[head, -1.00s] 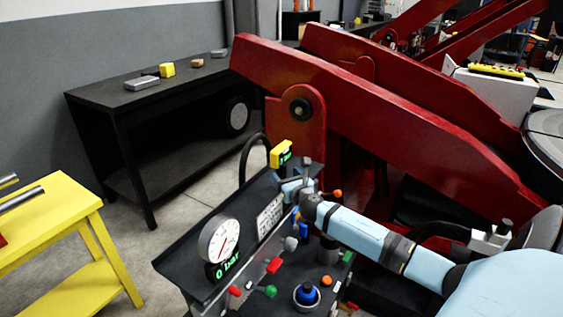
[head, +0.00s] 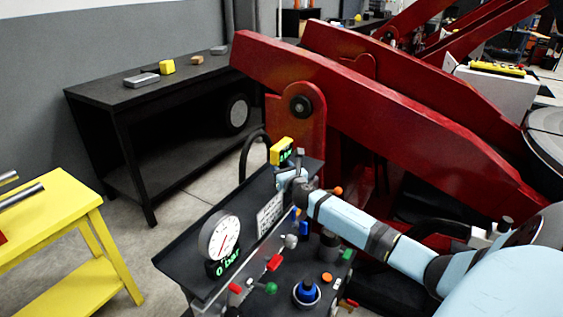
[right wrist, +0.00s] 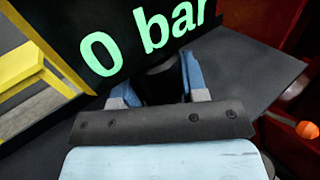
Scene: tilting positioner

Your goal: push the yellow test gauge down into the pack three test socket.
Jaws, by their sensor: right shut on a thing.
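The yellow test gauge (head: 281,151) with a green-lit display is at the far end of the black panel top in the head view. Its dark face fills the top of the right wrist view (right wrist: 120,30) and reads 0 bar. My right gripper (head: 290,176) is just below it, shut on the gauge's dark lower part (right wrist: 160,85), between blue fingers. The pack three test socket is not clearly visible, and I cannot tell whether the gauge's lower end is in it. My left gripper is out of view.
A white dial gauge (head: 219,236) with a 0 bar display stands nearer on the panel (head: 190,258). Coloured valves and a blue knob (head: 306,292) sit along its right side. Red machine arms (head: 400,120) rise behind. A yellow table (head: 45,225) stands left.

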